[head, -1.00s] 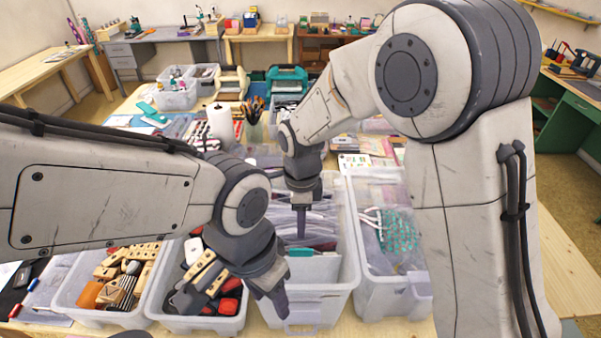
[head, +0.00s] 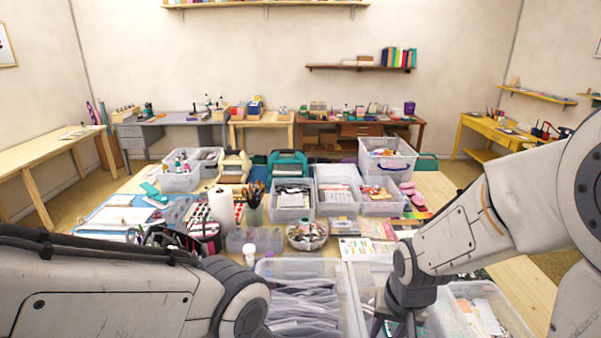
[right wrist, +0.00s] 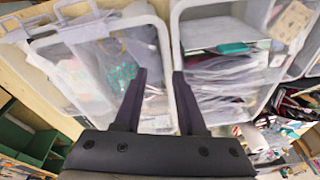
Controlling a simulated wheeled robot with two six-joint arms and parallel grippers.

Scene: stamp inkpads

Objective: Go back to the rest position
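My right gripper (head: 393,326) shows at the bottom of the head view, cut off by the edge. In the right wrist view, its two dark fingers (right wrist: 160,76) stand apart with nothing between them, above the clear bins. My left arm crosses the lower left of the head view. Its gripper is outside the frame. A clear bin of grey plastic sleeves (head: 303,302) lies between the two arms. In the right wrist view, a teal item (right wrist: 233,48) lies in a clear bin. I cannot pick out any inkpad for sure.
A brush cup (head: 254,208), a white roll (head: 221,206) and a bowl of small items (head: 307,235) stand on the table. Clear bins (head: 292,208) stand further back. Another bin (right wrist: 104,66) lies left of the fingers in the right wrist view.

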